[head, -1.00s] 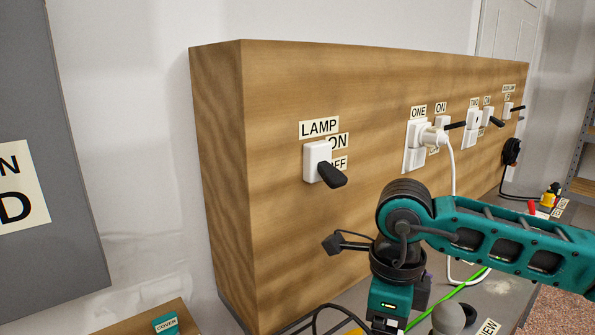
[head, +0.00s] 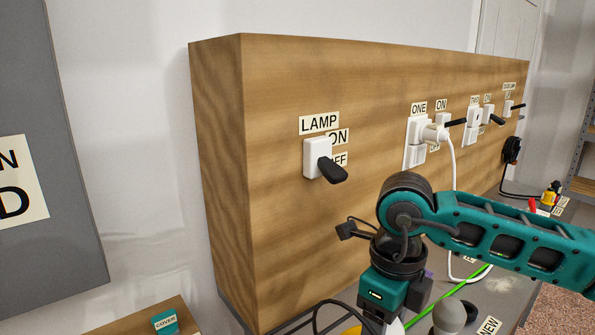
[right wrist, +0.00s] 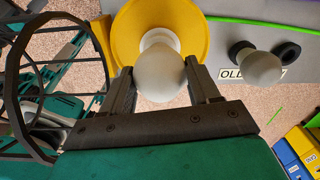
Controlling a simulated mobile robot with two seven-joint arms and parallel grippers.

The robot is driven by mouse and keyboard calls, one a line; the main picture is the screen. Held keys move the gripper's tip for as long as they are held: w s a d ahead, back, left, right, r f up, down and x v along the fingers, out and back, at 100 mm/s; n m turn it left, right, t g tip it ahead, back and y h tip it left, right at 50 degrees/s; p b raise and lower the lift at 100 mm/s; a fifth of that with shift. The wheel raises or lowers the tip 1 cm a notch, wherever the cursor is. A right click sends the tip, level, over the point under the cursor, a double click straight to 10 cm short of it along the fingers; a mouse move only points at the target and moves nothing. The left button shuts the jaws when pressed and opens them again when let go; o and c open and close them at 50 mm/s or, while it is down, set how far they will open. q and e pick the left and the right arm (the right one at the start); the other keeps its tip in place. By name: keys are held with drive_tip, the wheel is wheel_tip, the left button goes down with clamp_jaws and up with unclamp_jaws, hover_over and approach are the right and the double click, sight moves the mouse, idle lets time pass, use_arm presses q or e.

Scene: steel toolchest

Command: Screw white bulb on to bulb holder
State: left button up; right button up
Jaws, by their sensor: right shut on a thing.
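The white bulb (right wrist: 160,75) is between the two dark fingers of my right gripper (right wrist: 161,80), which is shut on it in the right wrist view. Beyond it is a pale neck (right wrist: 160,38) in the middle of a round yellow piece (right wrist: 193,20), apparently the bulb holder. Whether the bulb is seated in it is hidden. In the head view only a bit of the yellow piece (head: 352,331) shows at the bottom edge; the held bulb is not clear there. My left gripper is in neither view.
A second, greyish bulb (right wrist: 262,68) sits beside an OLD label (right wrist: 231,73). A black wire cage (right wrist: 60,70) is left of my right gripper. A wooden panel (head: 280,230) with a LAMP switch (head: 318,158) and sockets stands behind my right arm. A green cable (head: 465,285) crosses the bench.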

drive_tip(key=shift+m, duration=0.9)
drive_tip(key=o, duration=0.9)
wheel_tip(320, 180, up, 13)
drive_tip(key=shift+f+p, duration=0.1)
drive_tip(key=shift+p, duration=0.25)
drive_tip(key=shift+c, duration=0.2)
